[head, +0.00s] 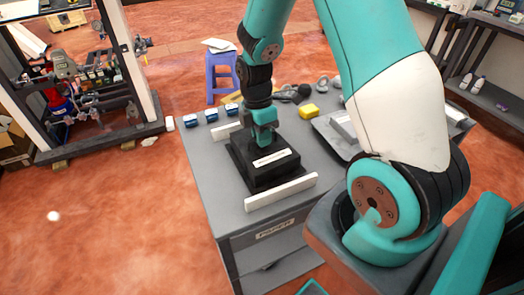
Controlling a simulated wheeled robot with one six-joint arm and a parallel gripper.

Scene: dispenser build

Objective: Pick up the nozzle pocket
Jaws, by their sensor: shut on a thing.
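A black stepped block with a white label, apparently the nozzle pocket (278,175), is on the grey cabinet top, between two white strips. My gripper (264,146) points down onto the upper part of the black block and is shut on it. The fingertips are small in the head view and partly blend into the dark block. I cannot tell whether the block's underside touches the cabinet top.
White strips (282,192) flank the block on the grey cabinet (217,188). Blue-and-white pieces (211,116) line the back left edge. A yellow piece (310,111) and a grey tray (328,134) are to the right. A purple stool (221,74) stands behind.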

